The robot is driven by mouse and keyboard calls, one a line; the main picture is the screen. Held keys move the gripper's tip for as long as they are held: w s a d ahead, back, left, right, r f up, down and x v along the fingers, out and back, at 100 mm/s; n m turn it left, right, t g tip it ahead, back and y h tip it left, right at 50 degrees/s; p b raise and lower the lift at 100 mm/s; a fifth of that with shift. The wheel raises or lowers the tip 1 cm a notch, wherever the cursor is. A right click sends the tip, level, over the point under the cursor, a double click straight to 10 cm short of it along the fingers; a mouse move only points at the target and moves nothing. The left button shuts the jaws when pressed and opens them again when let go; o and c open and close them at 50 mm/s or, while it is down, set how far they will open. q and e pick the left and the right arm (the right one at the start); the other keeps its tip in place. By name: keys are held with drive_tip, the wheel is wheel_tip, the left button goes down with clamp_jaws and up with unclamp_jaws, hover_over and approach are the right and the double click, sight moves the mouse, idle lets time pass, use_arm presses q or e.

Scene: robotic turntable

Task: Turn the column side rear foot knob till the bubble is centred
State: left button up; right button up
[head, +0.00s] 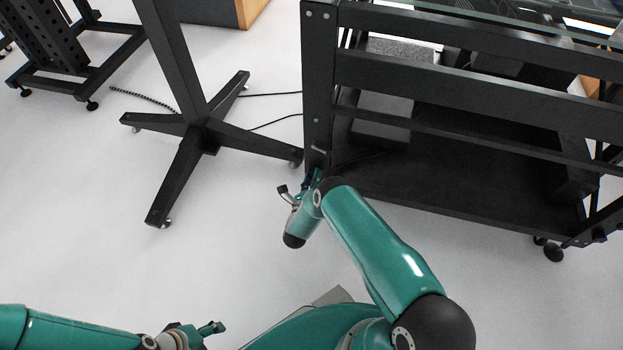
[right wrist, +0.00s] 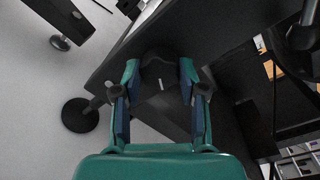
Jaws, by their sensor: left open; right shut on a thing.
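In the head view my right gripper (head: 314,178) is at the lower left corner of the black turntable frame (head: 318,100), by the foot of its corner post. In the right wrist view my right gripper (right wrist: 159,78) has its two fingers on either side of a dark rounded knob (right wrist: 158,66) under the frame's edge and is shut on it. The fingers and the dark frame hide part of the knob. My left gripper (head: 212,328) is open and empty at the bottom left of the head view. I see no bubble level in either view.
A black column stand (head: 200,128) with splayed legs on the floor is left of the frame, one leg ending close to the post. Cables trail behind it. Another foot (head: 553,253) shows at the frame's right. The pale floor in the left foreground is clear.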

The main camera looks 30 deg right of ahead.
drive_tip(key=n, duration=0.4)
drive_tip(key=n+b, duration=0.1)
drive_tip(key=n, duration=0.2)
drive_tip(key=shift+w+n+g+b, duration=0.2)
drive_tip(key=shift+n+g+b, duration=0.1)
drive_tip(key=shift+n, duration=0.1)
drive_tip(key=shift+s+f+n+h+b, duration=0.2)
drive_tip(key=shift+n+b, duration=0.95)
drive_tip(key=shift+n, duration=2.95)
drive_tip(key=shift+w+f+n+h+b, duration=0.25)
drive_tip(key=shift+n+b, duration=0.95)
drive_tip(key=shift+n, duration=2.9)
drive_tip(key=shift+s+f+n+h+b, duration=0.1)
drive_tip(key=shift+s+n+h+b, duration=0.65)
drive_tip(key=shift+n, duration=3.35)
drive_tip(key=shift+w+y+b, duration=0.4)
drive_tip(key=shift+b, duration=0.05)
drive_tip(key=o, duration=1.1)
drive_tip(key=shift+c, duration=0.2)
drive_tip(key=shift+o, duration=0.4)
drive_tip(key=shift+w+r, duration=0.1)
drive_tip(key=shift+r, duration=0.05)
